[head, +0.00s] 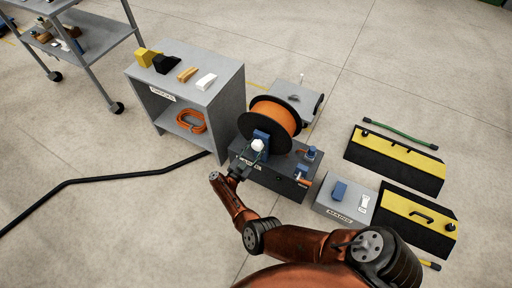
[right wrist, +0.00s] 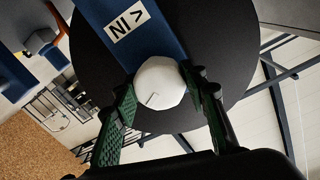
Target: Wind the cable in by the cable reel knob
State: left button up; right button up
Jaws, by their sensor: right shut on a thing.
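The cable reel (head: 274,116), orange cable between black flanges, stands on a dark grey box (head: 268,176) with a blue bracket (head: 262,140). The white reel knob (head: 257,145) sits at its near side. My right gripper (head: 246,163) is at the knob. In the right wrist view the faceted white knob (right wrist: 160,82) lies between the green-padded fingers (right wrist: 163,104), before the black flange (right wrist: 215,40). The blue bracket there carries a label reading "IN" with an arrow. My right gripper is shut on the knob. My left gripper is not in view.
A grey shelf (head: 207,97) with wedges on top and a coiled orange cable stands left of the reel. A grey box labelled MAINS (head: 341,214) and yellow-black ramps (head: 395,160) lie right. A black cable (head: 110,177) crosses the floor at left.

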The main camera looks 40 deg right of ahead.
jog(key=n, duration=0.4)
jog(key=shift+n, duration=0.3)
jog(key=n, duration=0.3)
jog(key=shift+n, duration=0.4)
jog(key=n, duration=0.3)
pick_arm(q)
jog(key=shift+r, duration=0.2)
pick_arm(e)
jog(key=shift+n, duration=0.6)
jog(key=o, duration=0.8)
jog(key=shift+c, duration=0.2)
jog(key=o, duration=0.4)
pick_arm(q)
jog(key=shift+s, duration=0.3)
